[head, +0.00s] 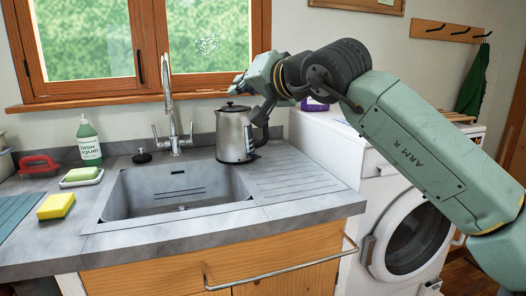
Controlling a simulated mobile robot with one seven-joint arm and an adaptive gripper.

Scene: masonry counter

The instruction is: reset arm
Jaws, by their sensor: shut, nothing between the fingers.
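My arm reaches in from the right, over the washing machine, and bends left at its dark wrist. My gripper (239,87) is at its left end, above the kettle and in front of the window sill. It is shut with nothing held; its fingers are small and hard to make out. A steel kettle (233,137) with a black lid and handle stands upright on the counter, right of the tap and behind the sink's right edge. The gripper looks apart from the kettle lid, though depth is hard to judge.
The sink (180,190) is empty, with a tall tap (170,95) behind it. A dish soap bottle (89,142), a red-handled brush (38,165) and yellow sponge (56,206) sit left. The ribbed drainboard (295,180) is clear. A washing machine (405,235) stands right.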

